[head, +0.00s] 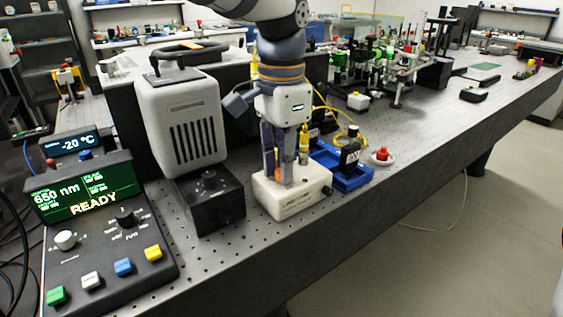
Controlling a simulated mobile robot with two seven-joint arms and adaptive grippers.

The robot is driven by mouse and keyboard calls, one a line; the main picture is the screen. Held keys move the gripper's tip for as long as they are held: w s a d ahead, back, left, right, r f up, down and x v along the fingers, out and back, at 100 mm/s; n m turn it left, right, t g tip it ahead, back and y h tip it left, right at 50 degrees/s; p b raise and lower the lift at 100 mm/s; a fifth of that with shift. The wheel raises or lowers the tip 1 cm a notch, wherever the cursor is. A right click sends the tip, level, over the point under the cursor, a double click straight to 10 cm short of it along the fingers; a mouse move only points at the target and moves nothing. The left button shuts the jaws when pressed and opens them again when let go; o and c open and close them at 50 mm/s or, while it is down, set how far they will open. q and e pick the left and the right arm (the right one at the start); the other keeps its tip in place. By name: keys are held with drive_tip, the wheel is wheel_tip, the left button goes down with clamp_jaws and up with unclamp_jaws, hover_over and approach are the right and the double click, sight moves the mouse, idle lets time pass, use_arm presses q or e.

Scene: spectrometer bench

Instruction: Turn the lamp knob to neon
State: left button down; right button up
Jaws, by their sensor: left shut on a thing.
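A small white box (297,203) with dark lettering on its front, partly readable as "LAMP", stands on the bench at the centre. My left gripper (284,178) points straight down onto the top of this box. Its fingers are shut on the lamp knob, which they mostly hide. I cannot read which lamp setting the knob points at. My right gripper is not in view.
A light-grey housing on a black base (208,200) stands close left of the gripper. The control console (110,235) reads 650 nm and READY. The bench's front edge is near.

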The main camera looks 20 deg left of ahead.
use_arm(q)
drive_tip(key=c, duration=1.5)
unclamp_jaws()
wheel_tip(320, 180, up, 12)
